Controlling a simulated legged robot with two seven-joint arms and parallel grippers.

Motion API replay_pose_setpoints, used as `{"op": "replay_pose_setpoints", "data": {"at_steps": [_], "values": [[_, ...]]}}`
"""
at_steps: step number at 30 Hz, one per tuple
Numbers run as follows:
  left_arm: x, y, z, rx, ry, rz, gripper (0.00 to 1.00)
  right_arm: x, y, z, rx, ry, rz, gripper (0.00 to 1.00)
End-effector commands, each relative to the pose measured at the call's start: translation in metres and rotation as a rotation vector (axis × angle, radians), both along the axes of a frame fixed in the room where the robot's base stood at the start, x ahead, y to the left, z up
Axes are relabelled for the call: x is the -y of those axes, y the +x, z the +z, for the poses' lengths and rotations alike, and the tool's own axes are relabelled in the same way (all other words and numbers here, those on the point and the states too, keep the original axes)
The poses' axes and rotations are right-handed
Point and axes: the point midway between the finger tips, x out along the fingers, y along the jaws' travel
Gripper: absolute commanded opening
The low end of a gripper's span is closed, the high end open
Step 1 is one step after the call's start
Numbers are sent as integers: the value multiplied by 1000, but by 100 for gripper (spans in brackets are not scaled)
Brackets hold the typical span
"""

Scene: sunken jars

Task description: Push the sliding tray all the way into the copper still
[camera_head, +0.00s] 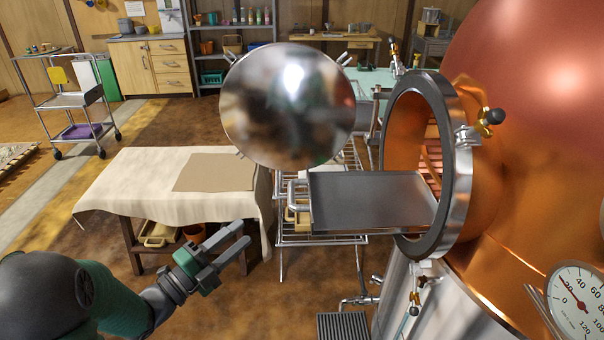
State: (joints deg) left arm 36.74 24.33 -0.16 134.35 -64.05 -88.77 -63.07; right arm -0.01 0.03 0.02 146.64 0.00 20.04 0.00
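The copper still (540,170) fills the right side, with its round steel-rimmed opening (458,205) facing left. The sliding tray (370,203) is a flat grey metal tray that sticks out well to the left of the opening. Its right end lies inside the rim, and its left end has a handle (296,198). The round polished door (288,105) hangs open behind the tray. My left gripper (243,240) is open and empty, in front of and left of the tray, apart from it. My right gripper is not in view.
A cloth-covered table (130,185) stands left of the tray. A wire rack (320,240) stands under the tray. A pressure gauge (578,300) is at the lower right, and a small valve (415,300) is below the opening. A wheeled cart (75,100) stands far left.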

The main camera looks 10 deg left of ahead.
Motion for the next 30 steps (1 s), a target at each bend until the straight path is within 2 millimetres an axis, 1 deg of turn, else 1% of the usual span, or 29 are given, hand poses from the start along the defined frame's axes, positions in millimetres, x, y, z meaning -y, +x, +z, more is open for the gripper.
{"op": "replay_pose_setpoints", "data": {"at_steps": [2, 5, 11, 15, 18, 21, 25, 30], "values": [[5, 5, 2, 6, 2, -6, 38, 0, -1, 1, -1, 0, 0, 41], [14, 22, 4, 3, 1, -9, 38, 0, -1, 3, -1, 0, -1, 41], [34, 70, 8, -1, -6, -8, 38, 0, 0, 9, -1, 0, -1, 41], [50, 102, 14, -1, -6, -6, 38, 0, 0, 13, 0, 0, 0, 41], [61, 122, 17, 0, -6, -4, 38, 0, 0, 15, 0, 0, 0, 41], [70, 137, 19, -1, -6, -4, 38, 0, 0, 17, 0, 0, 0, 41], [76, 147, 20, -1, -5, -2, 38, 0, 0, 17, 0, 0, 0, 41], [76, 149, 20, -3, -5, -2, 38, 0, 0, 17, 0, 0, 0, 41]]}}
